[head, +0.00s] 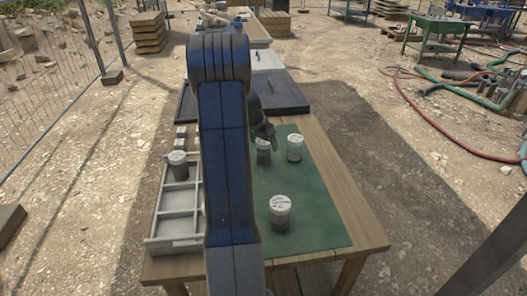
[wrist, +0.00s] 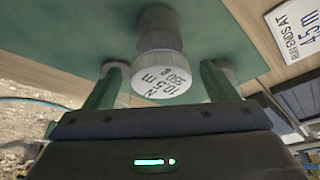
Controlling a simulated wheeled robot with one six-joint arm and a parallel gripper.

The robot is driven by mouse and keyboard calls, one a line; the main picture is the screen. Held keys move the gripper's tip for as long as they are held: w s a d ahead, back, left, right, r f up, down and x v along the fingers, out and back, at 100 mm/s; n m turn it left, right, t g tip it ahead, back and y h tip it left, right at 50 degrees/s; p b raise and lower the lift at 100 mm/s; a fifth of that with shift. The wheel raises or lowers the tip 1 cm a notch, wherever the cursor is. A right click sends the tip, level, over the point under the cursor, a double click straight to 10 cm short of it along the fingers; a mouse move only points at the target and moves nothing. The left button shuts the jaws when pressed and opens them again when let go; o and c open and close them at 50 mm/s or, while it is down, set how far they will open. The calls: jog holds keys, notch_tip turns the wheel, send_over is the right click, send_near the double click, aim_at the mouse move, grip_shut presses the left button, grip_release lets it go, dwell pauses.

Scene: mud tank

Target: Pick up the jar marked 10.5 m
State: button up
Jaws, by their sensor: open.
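The jar marked 10.5 m (wrist: 160,82), with a white labelled lid and grey body, stands between the two fingers of my gripper (wrist: 166,68) in the wrist view. The fingers are apart, one on each side of it; I cannot tell if either touches. In the head view my gripper (head: 262,132) is just above a jar (head: 263,158) on the green mat (head: 315,218), partly hidden by the gripper. Two more white-lidded jars stand on the mat, one to the right (head: 295,148) and one nearer (head: 280,214); their labels are too small to read.
A pale compartment tray (head: 178,226) lies left on the wooden table (head: 352,217), with a jar (head: 177,164) at its far end. A dark flat tray (head: 285,96) lies behind. A card reading "RUN ENDS AT 4.5 m" (wrist: 297,30) shows in the wrist view. My arm hides the middle.

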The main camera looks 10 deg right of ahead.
jog(key=shift+x, duration=1.35)
jog(key=shift+w+r, duration=0.1)
jog(key=shift+r, duration=0.05)
jog(key=c, duration=1.5)
